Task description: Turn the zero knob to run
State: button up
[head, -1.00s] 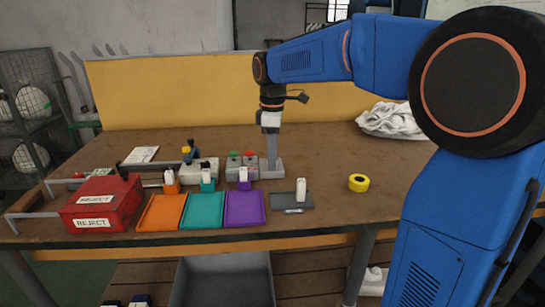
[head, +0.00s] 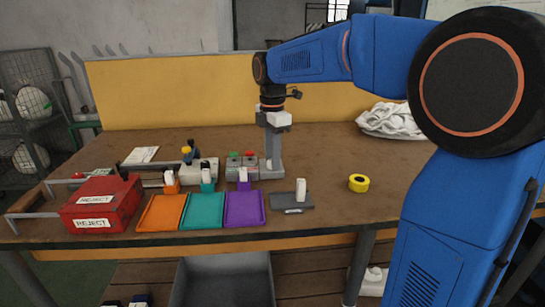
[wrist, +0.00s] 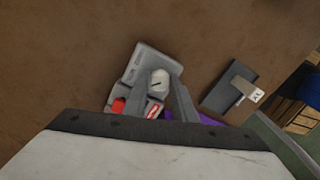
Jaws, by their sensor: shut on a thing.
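The zero knob (wrist: 159,79) is a pale round cap with a dark mark on a grey control box (wrist: 146,62) in the wrist view. My gripper (wrist: 164,82) points down with its two grey fingers on either side of the knob, shut on it. In the head view my gripper (head: 272,166) stands at the right end of the grey box (head: 236,171), and its fingers mostly hide the knob there. The box also carries a green button (head: 233,155) and a red button (head: 249,154). I cannot read the knob's setting.
Orange (head: 160,223), teal (head: 203,221) and purple (head: 244,219) trays lie in front of the box. A red reject bin (head: 118,206) is at left. A dark grey plate (head: 282,201) and yellow tape roll (head: 358,183) lie right. White cloth (head: 390,119) is at back right.

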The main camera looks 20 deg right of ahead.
dwell(0.3)
jog(key=o, duration=1)
jog(key=shift+o, duration=0.2)
notch_tip(320, 180, up, 17)
jog(key=shift+r, duration=0.2)
